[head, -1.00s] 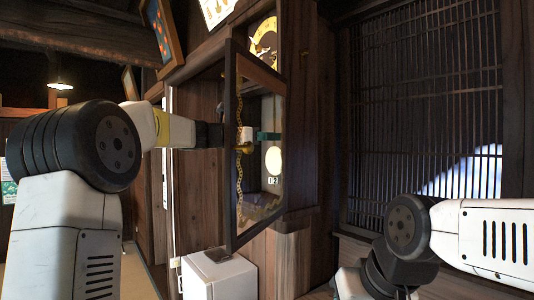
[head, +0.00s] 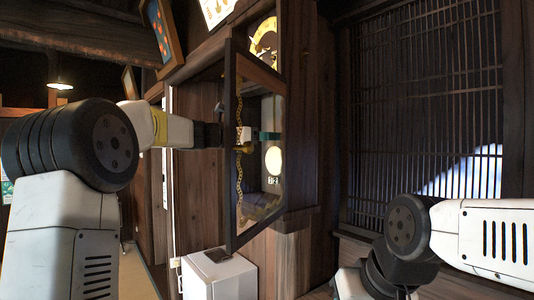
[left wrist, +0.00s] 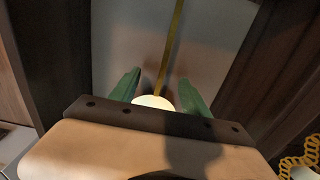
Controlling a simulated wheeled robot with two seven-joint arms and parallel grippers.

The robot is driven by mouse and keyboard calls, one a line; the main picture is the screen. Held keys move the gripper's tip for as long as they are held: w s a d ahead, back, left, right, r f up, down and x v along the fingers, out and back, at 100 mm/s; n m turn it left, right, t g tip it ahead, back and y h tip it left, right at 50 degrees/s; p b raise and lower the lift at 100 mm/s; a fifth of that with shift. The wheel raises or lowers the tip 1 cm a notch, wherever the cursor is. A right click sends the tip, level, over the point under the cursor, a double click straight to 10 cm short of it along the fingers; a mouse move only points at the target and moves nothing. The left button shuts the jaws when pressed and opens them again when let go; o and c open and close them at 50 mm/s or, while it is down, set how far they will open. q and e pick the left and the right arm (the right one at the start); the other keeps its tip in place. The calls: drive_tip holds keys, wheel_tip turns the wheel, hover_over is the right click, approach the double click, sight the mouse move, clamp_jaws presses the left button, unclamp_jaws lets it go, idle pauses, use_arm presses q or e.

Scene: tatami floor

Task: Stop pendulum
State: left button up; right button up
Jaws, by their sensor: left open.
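The pendulum has a pale round bob (head: 273,160) inside the wall clock case (head: 304,120), seen through the open glass door (head: 232,150). My left gripper (head: 268,135) reaches into the case from the left, with a green finger showing just above the bob. In the left wrist view, my left gripper (left wrist: 159,92) is open, with a green finger on each side. The bob (left wrist: 152,102) shows between the fingers, partly hidden by the gripper body. The pendulum rod (left wrist: 173,45) rises above it, leaning slightly. I cannot tell whether a finger touches it. My right gripper is out of view.
The door's dark frame stands close to my left arm. A gold chain (head: 239,185) hangs by the door. The clock dial (head: 264,38) is above. A white cabinet (head: 220,275) stands below. A lattice screen (head: 425,110) fills the right side.

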use_arm(q)
drive_tip(key=v, duration=0.8)
drive_tip(key=shift+a, duration=0.2)
drive_tip(key=shift+s, duration=0.15)
idle(0.4)
drive_tip(key=s+a+f+m+g+y, duration=0.1)
drive_tip(key=s+f+m+g+y, duration=0.45)
drive_tip(key=s+f+m, duration=1.1)
drive_tip(key=s+a+f+m+y, duration=0.3)
drive_tip(key=s+a+f+m, duration=0.1)
drive_tip(key=s+f, duration=0.3)
drive_tip(key=s+a+f+m+t+y, duration=0.1)
drive_tip(key=s+a+f+m+y, duration=0.3)
drive_tip(key=s+f, duration=0.4)
drive_tip(key=shift+s+a+m, duration=0.2)
drive_tip(key=shift+s+m, duration=0.2)
drive_tip(key=shift+m, duration=0.25)
drive_tip(key=shift+f, duration=0.1)
